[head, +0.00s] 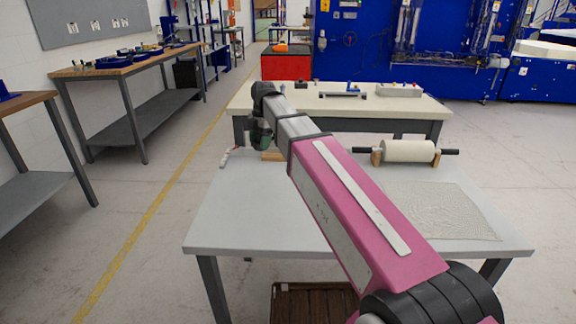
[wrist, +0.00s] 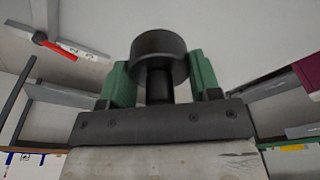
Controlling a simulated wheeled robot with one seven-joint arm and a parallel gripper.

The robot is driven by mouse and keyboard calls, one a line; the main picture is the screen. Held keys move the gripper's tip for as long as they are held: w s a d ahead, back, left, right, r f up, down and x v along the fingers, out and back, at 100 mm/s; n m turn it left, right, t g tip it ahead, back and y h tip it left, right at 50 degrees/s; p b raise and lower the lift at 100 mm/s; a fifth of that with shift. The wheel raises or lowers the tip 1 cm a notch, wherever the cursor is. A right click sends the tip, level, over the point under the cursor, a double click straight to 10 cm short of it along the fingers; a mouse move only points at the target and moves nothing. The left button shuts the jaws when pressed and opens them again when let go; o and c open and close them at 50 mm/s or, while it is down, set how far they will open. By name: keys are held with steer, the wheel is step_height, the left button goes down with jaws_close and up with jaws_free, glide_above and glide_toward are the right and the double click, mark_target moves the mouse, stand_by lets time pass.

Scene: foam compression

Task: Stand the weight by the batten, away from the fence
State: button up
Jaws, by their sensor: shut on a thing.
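The weight (wrist: 158,55) is a dark, round metal piece with a wide head and a narrower neck. My gripper (wrist: 160,80) has its green fingers shut on both sides of it. In the head view my gripper (head: 262,138) is over the far left part of the grey table (head: 250,215), and the weight cannot be made out there. A small pale wooden piece (head: 272,156) shows beside my gripper at the table's far edge, partly behind my arm. I cannot tell whether it is the batten or the fence. Whether the weight touches the table is unclear.
A pale roller (head: 408,151) rests on wooden supports at the back right. A textured sheet (head: 440,210) lies in front of it. A red and white tool (head: 228,157) lies at the far left; it also shows in the wrist view (wrist: 62,46). The table's front left is clear.

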steer(key=w+d+f, duration=0.1)
steer(key=d+f, duration=0.1)
steer(key=d, duration=0.1)
steer(key=w+d+f, duration=0.1)
steer(key=d+f, duration=0.1)
steer(key=d, duration=0.1)
steer(key=w+d+f, duration=0.2)
steer(key=d, duration=0.2)
steer(key=shift+f, duration=2.2)
steer(key=shift+f, duration=0.15)
steer(key=o, duration=1.2)
steer(key=shift+c, duration=0.2)
step_height(320, 180, up, 8)
steer(key=shift+w+d+f, duration=0.15)
steer(key=shift+w+d, duration=0.2)
steer(key=shift+d, duration=0.1)
